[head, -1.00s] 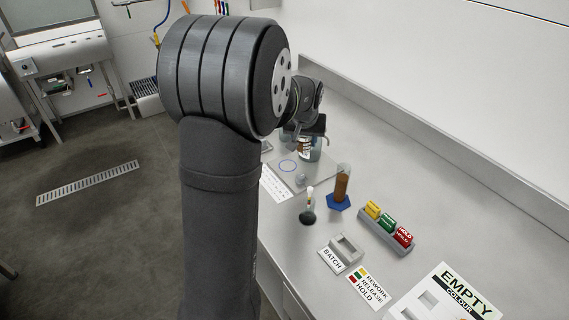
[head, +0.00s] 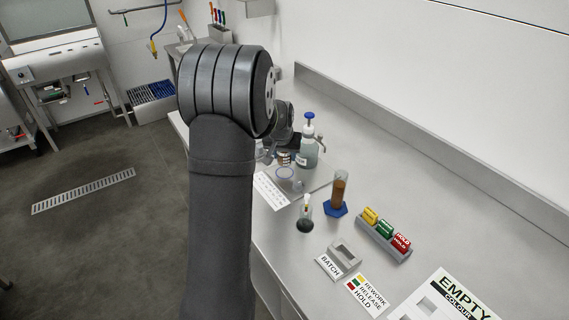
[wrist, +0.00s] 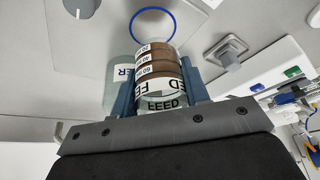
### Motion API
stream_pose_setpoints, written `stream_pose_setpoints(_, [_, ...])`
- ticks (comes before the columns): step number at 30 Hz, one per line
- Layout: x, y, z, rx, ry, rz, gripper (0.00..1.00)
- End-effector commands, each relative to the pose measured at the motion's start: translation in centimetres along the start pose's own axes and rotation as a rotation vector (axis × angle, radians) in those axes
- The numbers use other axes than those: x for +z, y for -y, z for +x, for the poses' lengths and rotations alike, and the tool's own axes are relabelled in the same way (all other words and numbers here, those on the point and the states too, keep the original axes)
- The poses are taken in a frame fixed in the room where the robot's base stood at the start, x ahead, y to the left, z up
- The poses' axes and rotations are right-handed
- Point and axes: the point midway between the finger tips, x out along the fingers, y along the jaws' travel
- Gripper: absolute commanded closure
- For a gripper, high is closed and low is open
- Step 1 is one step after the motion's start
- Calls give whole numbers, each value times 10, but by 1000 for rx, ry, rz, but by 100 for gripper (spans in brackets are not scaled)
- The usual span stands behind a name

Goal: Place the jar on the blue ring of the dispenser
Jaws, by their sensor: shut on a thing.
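The jar (wrist: 157,72), with brown contents, a clear end and a "FEED" label, is between the blue fingers of my gripper (wrist: 160,92) in the wrist view. My gripper is shut on it. In the head view the jar (head: 284,158) is partly hidden by my arm. The blue ring (wrist: 153,8) lies beyond the jar in the wrist view, its lower part covered by the jar. In the head view the ring (head: 285,178) is on a pale plate just below the jar. Whether the jar touches the plate cannot be told.
A clear bottle with a blue top (head: 307,150) stands close right of the jar. A brown-filled cylinder on a blue base (head: 338,192) and a dark-bottomed flask (head: 304,218) stand nearer. A holder with coloured blocks (head: 385,233) is at right. The back right bench is clear.

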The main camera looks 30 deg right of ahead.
Motion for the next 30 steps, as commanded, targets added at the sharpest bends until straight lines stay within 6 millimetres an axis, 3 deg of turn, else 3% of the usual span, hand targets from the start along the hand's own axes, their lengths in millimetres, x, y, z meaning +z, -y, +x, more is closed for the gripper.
stream_pose_setpoints(8, [15, 0, 34, 0, 3, 0, 86])
stream_pose_setpoints(19, [16, -1, 38, 0, 1, 0, 86])
stream_pose_setpoints(20, [16, -1, 38, 0, 1, 0, 56])
stream_pose_setpoints(23, [16, 0, 38, 0, 1, 0, 36])
stream_pose_setpoints(30, [16, 0, 38, 0, 2, 0, 36])
